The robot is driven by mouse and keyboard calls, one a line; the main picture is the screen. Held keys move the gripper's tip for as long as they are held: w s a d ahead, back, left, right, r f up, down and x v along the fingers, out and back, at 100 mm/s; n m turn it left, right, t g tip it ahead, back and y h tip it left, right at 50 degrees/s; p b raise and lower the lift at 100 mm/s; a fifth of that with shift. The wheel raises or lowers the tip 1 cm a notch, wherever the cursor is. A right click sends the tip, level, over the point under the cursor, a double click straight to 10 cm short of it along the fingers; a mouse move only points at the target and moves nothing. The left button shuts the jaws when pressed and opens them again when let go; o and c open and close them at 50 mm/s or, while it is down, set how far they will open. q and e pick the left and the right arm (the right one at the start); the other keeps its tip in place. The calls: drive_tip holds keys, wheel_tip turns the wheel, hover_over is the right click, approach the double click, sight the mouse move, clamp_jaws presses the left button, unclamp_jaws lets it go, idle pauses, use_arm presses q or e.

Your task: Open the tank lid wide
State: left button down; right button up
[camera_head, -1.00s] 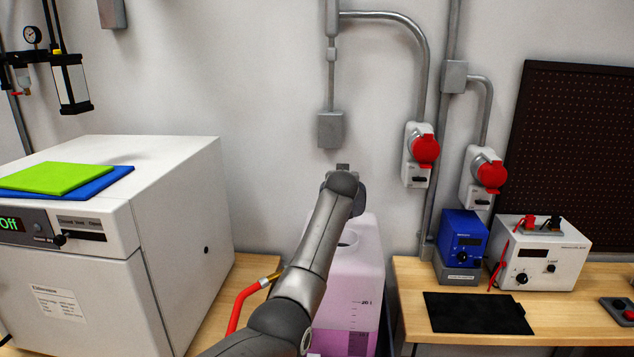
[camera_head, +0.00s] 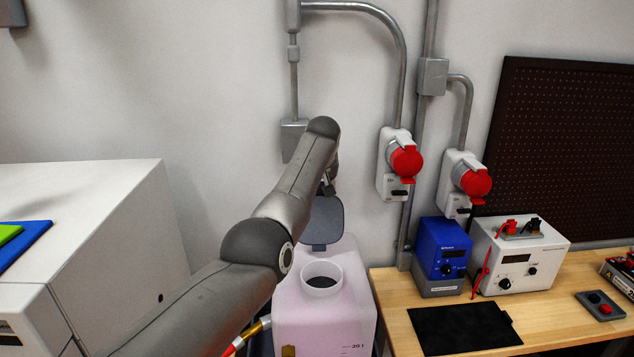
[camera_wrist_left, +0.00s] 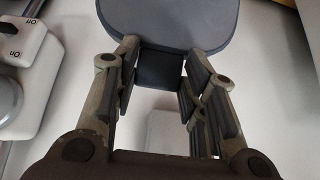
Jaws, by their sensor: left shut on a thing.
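The tank (camera_head: 352,313) is a pale pink-white translucent container with a round open neck (camera_head: 321,279) on top. Its dark grey-blue lid (camera_head: 322,222) stands roughly upright behind the neck, its flat face showing. My left gripper (camera_head: 328,186) is at the lid's upper edge, partly hidden by my arm. In the left wrist view the left gripper (camera_wrist_left: 160,70) is shut on a small dark tab of the lid (camera_wrist_left: 165,20), with a finger on each side. My right gripper is not in view.
A grey wall box (camera_head: 292,138) is just behind my left arm. Red-capped sockets (camera_head: 405,162) are on the wall to the right. A white cabinet (camera_head: 90,215) stands left. The wooden bench (camera_head: 390,312) at right holds a blue instrument (camera_head: 440,245) and a white one (camera_head: 515,262).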

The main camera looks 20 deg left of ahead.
use_arm(q)
drive_tip(key=shift+w+a+r, duration=0.15)
drive_tip(key=shift+r, duration=0.5)
drive_tip(key=c, duration=1.3)
unclamp_jaws()
drive_tip(key=o, duration=0.4)
drive_tip(key=shift+f, duration=0.35)
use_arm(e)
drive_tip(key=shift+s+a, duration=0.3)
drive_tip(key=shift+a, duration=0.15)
use_arm(q)
drive_tip(key=shift+v, duration=6.05)
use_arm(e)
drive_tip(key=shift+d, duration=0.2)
